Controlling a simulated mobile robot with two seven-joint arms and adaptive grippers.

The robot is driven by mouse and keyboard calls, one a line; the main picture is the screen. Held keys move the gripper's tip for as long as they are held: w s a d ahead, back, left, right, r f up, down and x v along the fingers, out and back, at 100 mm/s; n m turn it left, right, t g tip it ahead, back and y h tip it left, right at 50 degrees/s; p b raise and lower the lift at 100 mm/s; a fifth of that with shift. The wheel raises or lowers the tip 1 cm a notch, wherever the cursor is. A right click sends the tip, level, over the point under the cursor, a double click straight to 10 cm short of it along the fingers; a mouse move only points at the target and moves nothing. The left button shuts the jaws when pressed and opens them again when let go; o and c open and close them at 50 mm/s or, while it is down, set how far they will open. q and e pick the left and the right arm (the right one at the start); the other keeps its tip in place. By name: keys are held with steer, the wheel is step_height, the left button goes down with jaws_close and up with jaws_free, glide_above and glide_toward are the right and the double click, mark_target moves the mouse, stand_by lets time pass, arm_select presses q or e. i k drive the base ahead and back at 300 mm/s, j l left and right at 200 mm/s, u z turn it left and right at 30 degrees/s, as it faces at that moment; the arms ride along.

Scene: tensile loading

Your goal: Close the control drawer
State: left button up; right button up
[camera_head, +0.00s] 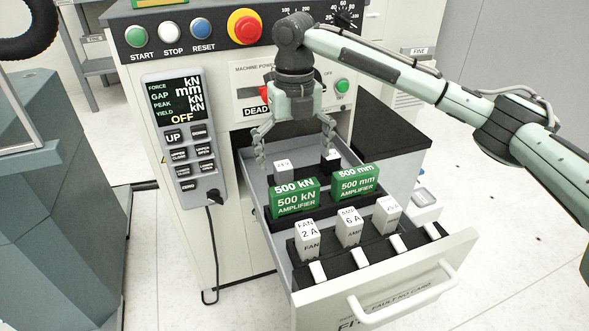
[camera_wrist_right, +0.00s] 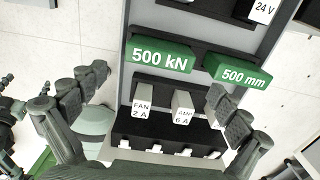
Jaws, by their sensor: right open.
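The control drawer (camera_head: 385,275) is pulled out of the machine cabinet, with its white front and bar handle (camera_head: 405,304) toward the lower right. Inside are two green amplifier modules (camera_head: 294,198), white fuse blocks (camera_head: 308,240) and a 24 V block (camera_head: 283,165). My right gripper (camera_head: 295,150) is open, pointing down over the back part of the drawer, near the cabinet face, apart from the handle. In the right wrist view its spread fingers (camera_wrist_right: 155,90) frame the amplifiers and fuses, with nothing held.
A control panel with start, stop and reset buttons and a red emergency knob (camera_head: 245,27) is above. A handset (camera_head: 178,139) hangs left of the drawer with its cable. A grey machine body (camera_head: 60,200) stands at left.

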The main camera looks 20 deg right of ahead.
mark_target(393, 286)
steer(key=l, duration=1.25)
